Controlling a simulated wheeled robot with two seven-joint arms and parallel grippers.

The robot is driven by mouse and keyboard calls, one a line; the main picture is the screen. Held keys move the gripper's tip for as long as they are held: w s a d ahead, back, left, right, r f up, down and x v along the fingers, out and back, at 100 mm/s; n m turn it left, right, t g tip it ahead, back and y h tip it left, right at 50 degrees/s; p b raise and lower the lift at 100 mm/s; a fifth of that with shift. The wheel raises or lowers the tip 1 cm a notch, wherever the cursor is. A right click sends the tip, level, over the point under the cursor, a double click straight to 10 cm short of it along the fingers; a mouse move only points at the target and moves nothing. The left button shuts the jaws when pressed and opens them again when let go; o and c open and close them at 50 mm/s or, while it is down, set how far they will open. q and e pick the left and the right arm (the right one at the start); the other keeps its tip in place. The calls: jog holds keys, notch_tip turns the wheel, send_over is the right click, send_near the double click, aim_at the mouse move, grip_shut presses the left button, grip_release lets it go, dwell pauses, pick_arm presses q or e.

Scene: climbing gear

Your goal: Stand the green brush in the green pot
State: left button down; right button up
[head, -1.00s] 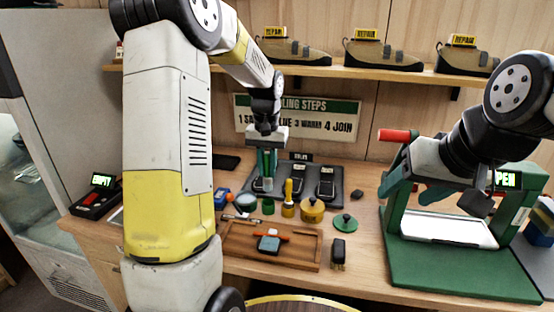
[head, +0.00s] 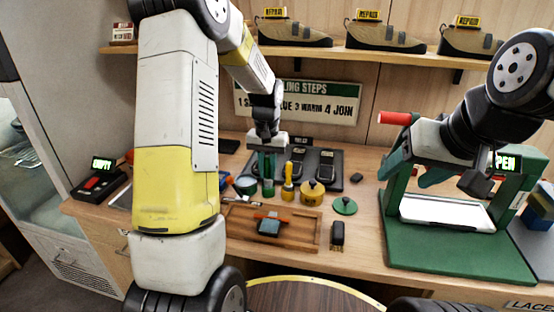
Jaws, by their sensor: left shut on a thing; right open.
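My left gripper (head: 266,172) points down at the back middle of the bench. It is shut on the green brush, which is mostly hidden between its dark green fingers. The small green pot (head: 268,190) is directly below the fingertips. The brush's lower end is at or in the pot's mouth; I cannot tell how deep. A yellow pot (head: 287,194) with a yellow brush (head: 289,173) standing in it is just to the right. My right gripper (head: 476,184) is open and empty in front of the green press.
A wooden tray (head: 300,240) lies in front. A magnifier (head: 245,185) is left of the green pot. The green press (head: 400,175) fills the right side.

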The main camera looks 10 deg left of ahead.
pick_arm(q)
jog(key=c, duration=1.2)
grip_release()
notch_tip(320, 180, up, 8)
jog(key=shift+f, duration=0.25)
jog(key=shift+r, duration=0.1)
